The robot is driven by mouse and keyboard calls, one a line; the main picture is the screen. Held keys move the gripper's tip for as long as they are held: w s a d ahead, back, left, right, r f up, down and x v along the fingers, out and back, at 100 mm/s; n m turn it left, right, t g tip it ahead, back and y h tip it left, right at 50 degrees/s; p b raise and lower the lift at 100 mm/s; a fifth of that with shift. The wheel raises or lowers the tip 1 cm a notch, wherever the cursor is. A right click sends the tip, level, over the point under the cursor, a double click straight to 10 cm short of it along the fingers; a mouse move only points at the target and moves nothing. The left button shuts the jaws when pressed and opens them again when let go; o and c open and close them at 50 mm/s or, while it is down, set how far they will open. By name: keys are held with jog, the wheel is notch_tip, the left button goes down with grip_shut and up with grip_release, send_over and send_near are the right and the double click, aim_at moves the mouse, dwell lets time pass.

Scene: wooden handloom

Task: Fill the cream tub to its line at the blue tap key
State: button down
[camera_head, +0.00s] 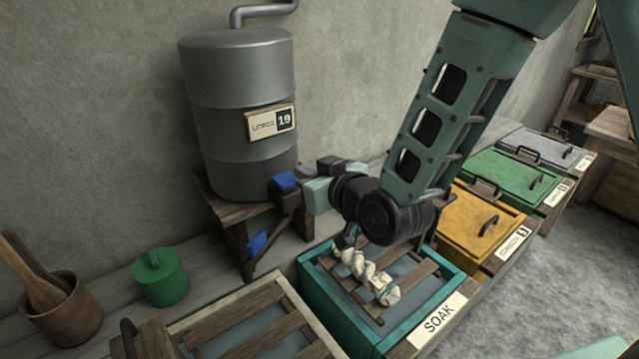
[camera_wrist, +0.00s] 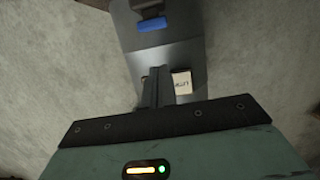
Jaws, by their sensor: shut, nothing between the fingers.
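A blue tap key (camera_head: 285,181) sits on the dark tap at the lower front of the grey metal drum (camera_head: 238,75). A second blue piece (camera_head: 256,243) is lower, on the dark arm under the tap. My gripper (camera_head: 306,173) is shut and empty, beside the upper blue key; I cannot tell whether it touches it. In the wrist view its closed fingers (camera_wrist: 158,72) point at the drum, with one blue piece (camera_wrist: 153,24) beyond them. A pale-rimmed tub (camera_head: 288,285) with slats is cut by the bottom edge; I cannot tell whether it is the cream tub. No fill line shows.
A teal SOAK tub (camera_head: 357,329) holds a twisted white skein (camera_head: 368,274). Yellow (camera_head: 470,218), green (camera_head: 510,178) and grey (camera_head: 540,147) lidded tubs stand right. A green weight-like object (camera_head: 160,278) and brown pot (camera_head: 70,310) are left.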

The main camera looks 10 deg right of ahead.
jog(key=s+b, duration=0.1)
jog(key=b, duration=0.2)
jog(key=shift+s+d+b, duration=0.1)
jog(key=shift+d+b, duration=0.3)
jog(key=shift+b+v, duration=1.2)
jog(key=shift+b, duration=2.5)
jog(key=shift+a+r, duration=0.1)
jog(key=shift+r, duration=0.2)
